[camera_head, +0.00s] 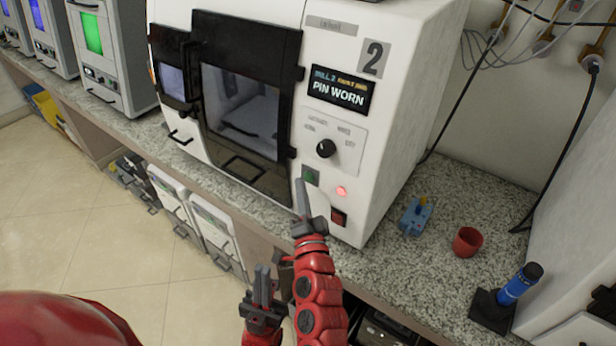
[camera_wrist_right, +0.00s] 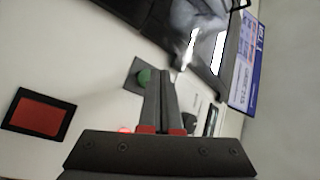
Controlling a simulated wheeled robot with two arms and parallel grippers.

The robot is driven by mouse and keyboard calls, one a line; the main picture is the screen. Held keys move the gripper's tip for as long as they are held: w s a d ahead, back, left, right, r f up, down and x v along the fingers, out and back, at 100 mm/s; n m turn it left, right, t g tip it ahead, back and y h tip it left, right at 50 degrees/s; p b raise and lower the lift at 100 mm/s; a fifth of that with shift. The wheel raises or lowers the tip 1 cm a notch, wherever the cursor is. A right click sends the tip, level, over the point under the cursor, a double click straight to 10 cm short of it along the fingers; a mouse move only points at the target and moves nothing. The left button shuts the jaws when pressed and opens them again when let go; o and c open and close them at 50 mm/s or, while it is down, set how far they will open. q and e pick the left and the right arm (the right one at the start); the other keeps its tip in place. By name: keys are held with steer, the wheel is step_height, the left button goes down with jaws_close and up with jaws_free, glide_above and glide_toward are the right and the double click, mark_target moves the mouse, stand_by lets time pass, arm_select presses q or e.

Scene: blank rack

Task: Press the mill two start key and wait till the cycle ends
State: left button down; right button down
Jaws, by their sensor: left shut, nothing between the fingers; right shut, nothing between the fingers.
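The white mill marked 2 (camera_head: 419,60) stands on the counter with its dark-framed door shut. Its display (camera_head: 340,92) reads "PIN WORN" under a small "MILL 2" line. The green start key (camera_head: 311,176) sits below the knob; it also shows in the right wrist view (camera_wrist_right: 146,77). My right gripper (camera_head: 301,188) is shut and empty, its tips just beside the green key. I cannot tell whether they touch it. A red lamp (camera_head: 341,191) glows on the panel. My left gripper (camera_head: 263,275) is shut and empty, lower down in front of the counter.
A red key (camera_head: 338,217) is close below the lamp, partly beside my right gripper. On the counter (camera_head: 420,265) at right are a blue fixture (camera_head: 413,218), a red cup (camera_head: 467,242) and a blue-handled tool (camera_head: 518,285). Other machines (camera_head: 106,55) stand at left.

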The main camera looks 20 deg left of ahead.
stand_by(0.6)
steer(key=shift+w+d+b, duration=0.15)
steer(key=shift+w+b, duration=0.2)
steer(key=shift+w, duration=0.05)
